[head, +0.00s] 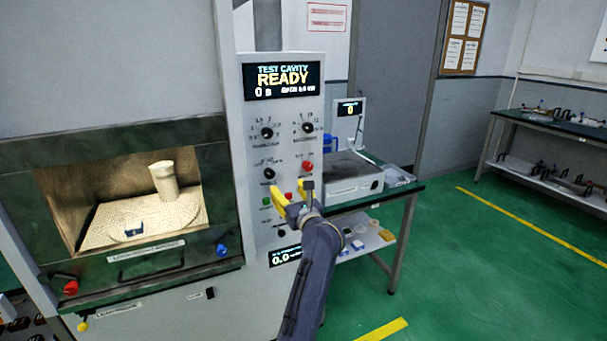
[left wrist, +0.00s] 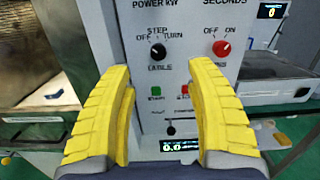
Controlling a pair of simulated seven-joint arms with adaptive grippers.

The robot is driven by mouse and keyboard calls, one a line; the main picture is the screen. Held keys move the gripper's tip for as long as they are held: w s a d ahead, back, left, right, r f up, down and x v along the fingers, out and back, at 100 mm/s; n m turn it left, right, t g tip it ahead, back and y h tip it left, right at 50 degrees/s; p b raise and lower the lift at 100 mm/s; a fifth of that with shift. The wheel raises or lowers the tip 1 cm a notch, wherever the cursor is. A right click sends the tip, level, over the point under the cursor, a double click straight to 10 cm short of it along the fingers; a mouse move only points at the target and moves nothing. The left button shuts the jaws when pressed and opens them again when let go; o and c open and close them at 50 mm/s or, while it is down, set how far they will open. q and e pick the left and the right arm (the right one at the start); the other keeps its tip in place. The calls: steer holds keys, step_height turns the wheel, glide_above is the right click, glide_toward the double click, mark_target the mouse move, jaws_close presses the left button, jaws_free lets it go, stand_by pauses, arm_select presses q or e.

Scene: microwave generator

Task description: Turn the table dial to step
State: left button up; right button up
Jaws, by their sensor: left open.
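The table dial (head: 269,174) is a small black knob on the grey control panel. In the left wrist view the dial (left wrist: 157,51) sits under the words OFF, STEP and TURN, with TABLE printed below it. Its pointer is too small to read surely. My left gripper (head: 292,192) is open and empty in front of the panel, slightly below and to the right of the dial in the head view. In the left wrist view its yellow fingers (left wrist: 160,75) are spread wide, with the dial between and beyond their tips, apart from them. My right gripper is not in view.
A red OFF/ON knob (left wrist: 221,49) is right of the dial. A green button (left wrist: 156,91) and a red button (left wrist: 184,90) lie below. Two more black knobs (head: 267,132) sit above, under the READY display (head: 283,79). A lit cavity (head: 130,200) is left.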

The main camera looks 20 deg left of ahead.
mark_target(270, 175)
arm_select(q)
steer(key=shift+n+g+h, duration=0.3)
steer(key=shift+n+h, duration=0.1)
steer(key=shift+n, duration=0.3)
steer(key=x, duration=0.6)
steer(key=f+x, duration=0.1)
steer(key=x, duration=0.4)
steer(key=f+x, duration=0.1)
steer(key=x, duration=0.5)
steer(key=shift+a, duration=0.4)
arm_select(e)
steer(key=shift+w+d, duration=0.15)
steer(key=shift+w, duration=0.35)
arm_select(q)
steer(key=shift+c, duration=0.4)
steer(key=shift+r, duration=0.1)
jaws_close()
